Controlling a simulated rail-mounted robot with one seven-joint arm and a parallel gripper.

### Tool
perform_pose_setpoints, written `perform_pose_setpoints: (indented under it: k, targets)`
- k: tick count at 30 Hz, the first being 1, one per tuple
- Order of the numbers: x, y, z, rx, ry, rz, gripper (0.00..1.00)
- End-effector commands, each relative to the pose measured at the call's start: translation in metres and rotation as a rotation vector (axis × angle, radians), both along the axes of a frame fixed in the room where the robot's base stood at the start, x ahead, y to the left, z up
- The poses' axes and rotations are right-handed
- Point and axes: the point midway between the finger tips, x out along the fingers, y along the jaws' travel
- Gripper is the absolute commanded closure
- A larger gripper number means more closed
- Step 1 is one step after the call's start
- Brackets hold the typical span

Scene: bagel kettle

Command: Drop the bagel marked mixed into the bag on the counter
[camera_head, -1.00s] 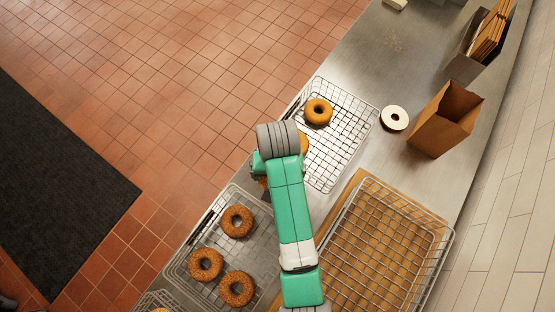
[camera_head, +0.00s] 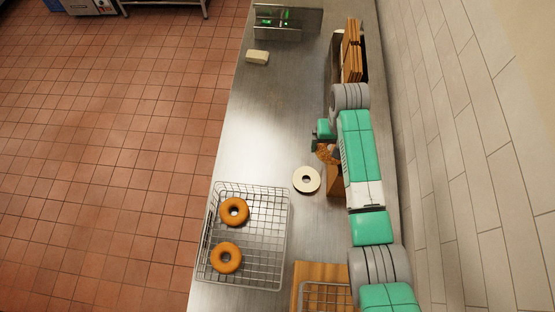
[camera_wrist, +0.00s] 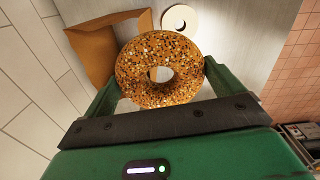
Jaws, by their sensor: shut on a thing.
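My gripper (camera_wrist: 160,85) is shut on a seeded bagel (camera_wrist: 143,62), its green fingers on either side of the ring. In the head view the held bagel (camera_head: 323,152) shows in part beside my arm, over or near the brown paper bag (camera_head: 334,182). The bag also shows in the wrist view (camera_wrist: 88,43), behind and to the left of the bagel. The bag is mostly hidden by my arm in the head view. No marking can be read on the bagel.
A cream ring (camera_head: 306,180) lies on the counter left of the bag. A wire basket (camera_head: 270,279) holds two plain bagels (camera_head: 234,211). A stand with green displays (camera_head: 287,18) is at the counter's far end.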

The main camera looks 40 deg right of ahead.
Motion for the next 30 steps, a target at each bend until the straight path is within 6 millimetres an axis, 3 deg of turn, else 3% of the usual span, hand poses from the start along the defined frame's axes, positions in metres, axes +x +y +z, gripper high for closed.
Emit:
perform_pose_setpoints:
  k: [1, 3, 9, 20, 30]
  targets:
    - [-0.01, -0.021, 0.012, 0.003, -0.002, -0.038, 0.31]
    - [-0.023, -0.044, 0.018, 0.007, -0.007, -0.082, 0.31]
    - [-0.043, -0.075, 0.025, 0.016, -0.015, -0.143, 0.31]
    - [-0.045, -0.077, 0.015, 0.017, -0.016, -0.147, 0.31]
    - [-0.045, -0.077, -0.023, 0.016, -0.016, -0.147, 0.31]
